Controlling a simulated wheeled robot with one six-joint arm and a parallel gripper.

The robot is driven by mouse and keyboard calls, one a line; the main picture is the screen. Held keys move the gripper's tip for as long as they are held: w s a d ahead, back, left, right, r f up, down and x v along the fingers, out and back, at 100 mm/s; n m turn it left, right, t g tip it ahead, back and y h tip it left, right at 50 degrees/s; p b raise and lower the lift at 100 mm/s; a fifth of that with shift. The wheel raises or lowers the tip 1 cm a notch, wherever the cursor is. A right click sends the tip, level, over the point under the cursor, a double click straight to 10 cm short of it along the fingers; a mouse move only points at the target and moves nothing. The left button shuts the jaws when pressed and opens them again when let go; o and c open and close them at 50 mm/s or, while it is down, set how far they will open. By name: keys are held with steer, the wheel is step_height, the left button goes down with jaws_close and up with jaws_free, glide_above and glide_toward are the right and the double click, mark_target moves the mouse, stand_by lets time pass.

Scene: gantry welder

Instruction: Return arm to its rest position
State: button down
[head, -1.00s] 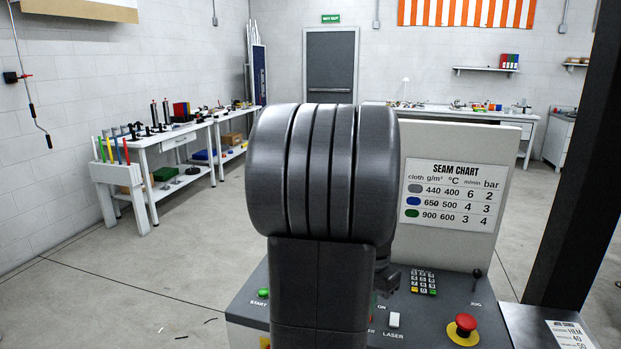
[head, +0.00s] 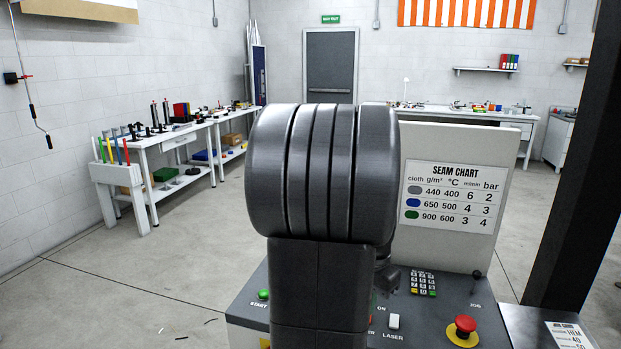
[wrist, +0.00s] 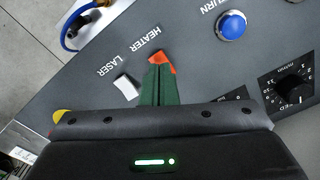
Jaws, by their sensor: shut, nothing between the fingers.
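My gripper (wrist: 160,58) shows in the wrist view as dark green fingers with orange tips, shut with nothing between them. It hangs over the grey control panel (wrist: 205,72), by the HEATER label. Whether the tips touch the panel cannot be told. The heater switch itself is not clear behind the fingers. In the head view my arm fills the middle, upright in front of the panel (head: 448,300), and hides most of my gripper.
Close to the fingers are a white LASER switch (wrist: 127,87), a blue button (wrist: 231,25) and a black knob (wrist: 294,89). The head view shows a red stop button (head: 465,326), green START button (head: 263,294), keypad (head: 423,282) and seam chart (head: 453,197). Left floor is open.

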step_height(320, 180, up, 8)
steer(key=p, duration=0.6)
steer(key=shift+f, duration=0.25)
